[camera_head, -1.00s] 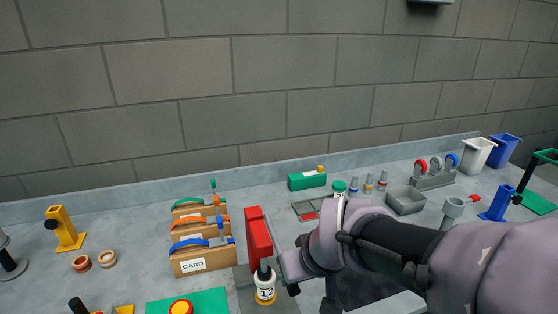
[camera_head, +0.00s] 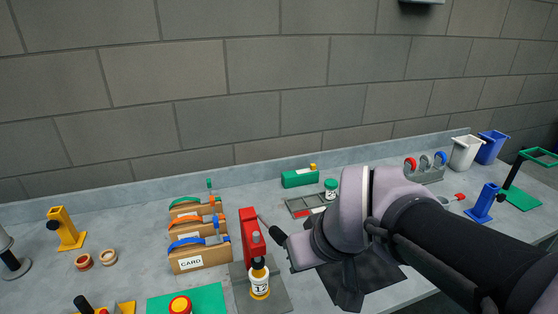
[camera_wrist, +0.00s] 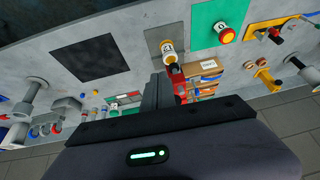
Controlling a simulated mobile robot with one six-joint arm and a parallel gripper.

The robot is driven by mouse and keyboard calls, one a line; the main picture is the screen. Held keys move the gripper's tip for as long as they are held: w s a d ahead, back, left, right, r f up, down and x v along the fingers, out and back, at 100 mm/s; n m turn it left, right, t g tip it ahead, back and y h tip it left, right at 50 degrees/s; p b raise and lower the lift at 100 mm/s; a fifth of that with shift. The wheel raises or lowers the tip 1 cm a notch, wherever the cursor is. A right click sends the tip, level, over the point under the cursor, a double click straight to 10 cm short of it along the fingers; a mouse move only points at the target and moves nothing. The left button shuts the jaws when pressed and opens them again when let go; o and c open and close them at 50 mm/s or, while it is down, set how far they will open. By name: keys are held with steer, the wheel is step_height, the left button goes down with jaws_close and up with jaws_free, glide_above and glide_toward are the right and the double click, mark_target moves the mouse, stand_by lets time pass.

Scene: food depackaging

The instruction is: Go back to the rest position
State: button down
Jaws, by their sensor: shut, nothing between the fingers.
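My gripper (camera_head: 266,222) is raised over the bench, just right of a red stand (camera_head: 250,236). In the wrist view my gripper (camera_wrist: 158,90) shows as two dark fingers together, with nothing between them. A white and yellow bottle marked 12 (camera_head: 260,279) stands upright in front of the red stand, apart from the gripper. The bottle also shows beyond the fingertips in the wrist view (camera_wrist: 168,50). My arm hides part of the bench to the right.
Wooden card boxes (camera_head: 200,258) stand left of the red stand. A black mat (camera_head: 345,292) lies below my arm. A green block (camera_head: 300,177) sits near the wall. White (camera_head: 465,153) and blue bins (camera_head: 491,147) stand far right.

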steer(key=shift+s+d+r, duration=0.2)
steer(key=shift+s+r, duration=0.15)
steer(key=shift+r, duration=0.1)
steer(key=shift+s+d+r, duration=0.2)
steer(key=shift+s+r, duration=0.15)
steer(key=shift+r, duration=0.1)
steer(key=s+d+f+m+b, duration=0.1)
steer(key=s+f+m+b, duration=0.3)
steer(key=s+f+b, duration=0.1)
steer(key=s+d+f+m+b, duration=0.2)
steer(key=s+f+b, duration=0.3)
steer(key=f+b, duration=0.3)
steer(key=shift+s+d+f+m+t, duration=0.2)
steer(key=shift+s+f+m+t, duration=0.15)
steer(key=shift+f+m, duration=0.7)
